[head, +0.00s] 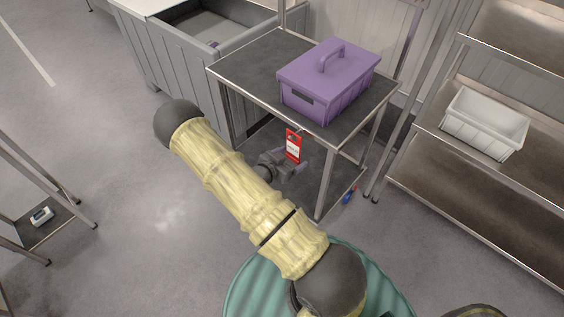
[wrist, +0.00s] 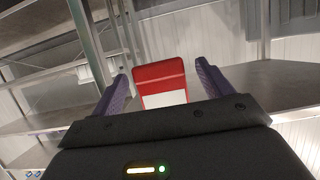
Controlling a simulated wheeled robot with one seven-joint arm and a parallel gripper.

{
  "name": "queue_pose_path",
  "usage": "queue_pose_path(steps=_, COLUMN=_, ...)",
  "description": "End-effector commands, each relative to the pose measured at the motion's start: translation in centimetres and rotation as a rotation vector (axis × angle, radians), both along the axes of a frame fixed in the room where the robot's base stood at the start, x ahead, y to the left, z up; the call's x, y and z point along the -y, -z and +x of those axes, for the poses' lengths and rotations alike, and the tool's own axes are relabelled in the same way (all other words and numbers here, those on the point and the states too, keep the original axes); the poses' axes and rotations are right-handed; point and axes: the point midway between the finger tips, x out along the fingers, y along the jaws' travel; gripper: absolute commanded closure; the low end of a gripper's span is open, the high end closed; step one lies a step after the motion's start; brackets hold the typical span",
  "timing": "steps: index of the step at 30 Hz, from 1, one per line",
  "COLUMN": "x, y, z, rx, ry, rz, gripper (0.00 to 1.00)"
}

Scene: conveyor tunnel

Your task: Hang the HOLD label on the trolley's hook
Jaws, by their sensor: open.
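The red and white HOLD label (head: 293,146) hangs upright just below the front edge of the trolley's top shelf (head: 247,68). A small hook (head: 299,130) shows at that edge, by the label's top; the exact contact is too small to tell. My gripper (head: 292,163) is beside and below the label, in front of the trolley. In the wrist view the purple fingers of my gripper (wrist: 164,82) stand wide apart, with the label (wrist: 161,83) between and beyond them. Gaps show on both sides of the label, so it is not gripped.
A purple lidded toolbox (head: 327,82) stands on the trolley top. A grey bin (head: 165,60) is behind left of the trolley. A shelf rack at right holds a white crate (head: 484,124). A low stand at left carries a small device (head: 41,215).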

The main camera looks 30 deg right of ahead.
Motion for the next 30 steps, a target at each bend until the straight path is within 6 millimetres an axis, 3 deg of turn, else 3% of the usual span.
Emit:
queue_pose_path(steps=5, x=-1.6, y=-0.5, z=-0.4, rx=0.002, ry=-0.002, rz=0.002, gripper=0.21)
queue_pose_path(steps=24, x=-12.5, y=-5.0, z=-4.5, rx=0.002, ry=-0.004, rz=0.003, gripper=0.21)
queue_pose_path(steps=30, x=-14.7, y=-6.0, z=-5.4, rx=0.000, ry=-0.002, rz=0.001, gripper=0.21)
